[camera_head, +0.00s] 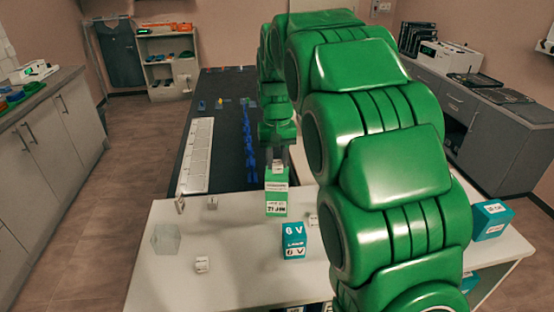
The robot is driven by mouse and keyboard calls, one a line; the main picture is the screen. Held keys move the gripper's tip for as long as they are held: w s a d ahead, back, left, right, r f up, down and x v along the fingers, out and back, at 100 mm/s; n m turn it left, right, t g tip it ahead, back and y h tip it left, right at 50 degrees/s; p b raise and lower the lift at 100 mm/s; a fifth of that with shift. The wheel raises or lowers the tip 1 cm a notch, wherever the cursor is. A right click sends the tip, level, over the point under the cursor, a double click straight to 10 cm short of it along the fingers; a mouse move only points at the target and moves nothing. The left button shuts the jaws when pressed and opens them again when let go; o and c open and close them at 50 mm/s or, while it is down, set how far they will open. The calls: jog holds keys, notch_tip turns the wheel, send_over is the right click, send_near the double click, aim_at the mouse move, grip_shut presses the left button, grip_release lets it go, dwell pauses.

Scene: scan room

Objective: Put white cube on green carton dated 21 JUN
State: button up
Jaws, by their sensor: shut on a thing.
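My gripper (277,159) points down and is shut on a small white cube (278,169). The cube is at the top of a green carton (277,197) with white labels; I cannot tell whether it touches the carton. The carton stands upright on the white table. My green arm fills the right middle of the view and hides part of the table.
A teal carton (294,240) stands nearer. Another teal carton (490,219) is at the right. Small white labelled blocks (201,264) and a clear cube (166,239) lie on the white table (235,285). A dark table (222,150) with a keyboard-like white strip (197,155) is behind.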

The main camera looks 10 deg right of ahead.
aim_at(277, 162)
jog(key=shift+f, duration=0.25)
jog(key=o, duration=1)
jog(key=shift+r, duration=0.1)
notch_tip(277, 162, up, 12)
jog(key=shift+r, duration=0.1)
jog(key=shift+g, duration=0.9)
jog(key=shift+s+d+f, duration=0.8)
jog(key=shift+s+f, duration=1.2)
jog(key=shift+s, duration=5)
jog(key=shift+s+d+f, duration=0.75)
jog(key=shift+s+f, duration=1.2)
jog(key=shift+s, duration=5.05)
jog(key=shift+s+d+f, duration=0.8)
jog(key=shift+s+f, duration=1.2)
jog(key=shift+s, duration=5)
